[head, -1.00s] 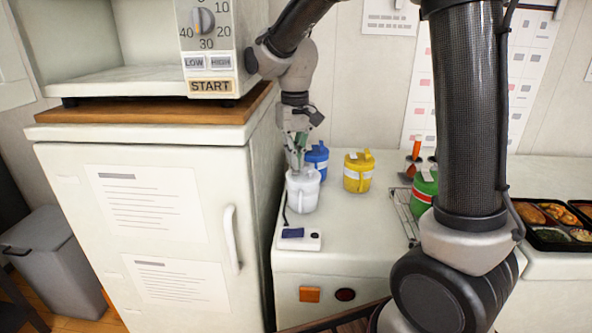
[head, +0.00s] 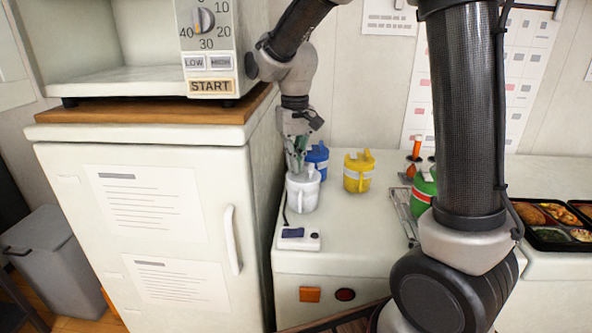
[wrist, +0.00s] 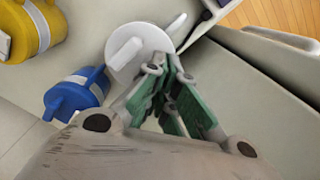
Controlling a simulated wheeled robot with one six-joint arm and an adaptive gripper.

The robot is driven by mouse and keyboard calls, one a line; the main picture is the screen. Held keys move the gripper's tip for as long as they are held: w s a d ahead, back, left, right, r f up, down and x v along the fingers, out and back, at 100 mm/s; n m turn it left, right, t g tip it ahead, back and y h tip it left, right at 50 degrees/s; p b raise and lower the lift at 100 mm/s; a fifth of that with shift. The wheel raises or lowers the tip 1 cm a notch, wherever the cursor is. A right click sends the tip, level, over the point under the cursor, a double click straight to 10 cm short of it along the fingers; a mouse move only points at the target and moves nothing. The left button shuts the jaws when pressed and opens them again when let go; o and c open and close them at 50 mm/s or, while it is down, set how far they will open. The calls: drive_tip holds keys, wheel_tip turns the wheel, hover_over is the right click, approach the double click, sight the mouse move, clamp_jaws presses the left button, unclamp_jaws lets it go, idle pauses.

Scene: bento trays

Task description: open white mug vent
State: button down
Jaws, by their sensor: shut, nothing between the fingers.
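The white mug (head: 302,192) stands upright on the white counter beside the fridge, with its handle toward the camera. In the wrist view its round white lid (wrist: 138,48) shows from above, with a raised white tab (wrist: 124,54) on it. My gripper (head: 297,170) is shut and empty, pointing down right at the top of the white mug in the head view. In the wrist view its green-padded fingers (wrist: 172,95) are at the lid's edge. I cannot tell whether they touch the lid or how the vent stands.
A blue mug (head: 317,158) stands close behind the white mug, and a yellow mug (head: 358,172) to the right. A green mug (head: 424,190) is farther right, partly behind my arm. The fridge (head: 150,220) bounds the left side. A small white device (head: 298,239) lies in front.

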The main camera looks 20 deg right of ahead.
sight(301, 181)
drive_tip(key=shift+f, duration=0.75)
idle(1.1)
drive_tip(key=shift+r, duration=3.55)
drive_tip(key=shift+s+d+f+n, duration=0.25)
drive_tip(key=shift+s+f, duration=0.25)
drive_tip(key=shift+s, duration=0.1)
drive_tip(key=shift+s+d+f+n, duration=0.2)
drive_tip(key=shift+s+f+n, duration=0.05)
drive_tip(key=shift+s+f, duration=0.3)
drive_tip(key=s+d+r+m+t, duration=0.1)
drive_tip(key=s+d+r+t, duration=0.1)
drive_tip(key=s+d, duration=0.5)
drive_tip(key=s+d+r+m+t, duration=0.1)
drive_tip(key=s+d+r+t, duration=0.1)
drive_tip(key=s+d, duration=0.5)
drive_tip(key=s+r, duration=0.1)
drive_tip(key=s, duration=0.5)
drive_tip(key=shift+s+r, duration=0.25)
drive_tip(key=shift+s, duration=0.1)
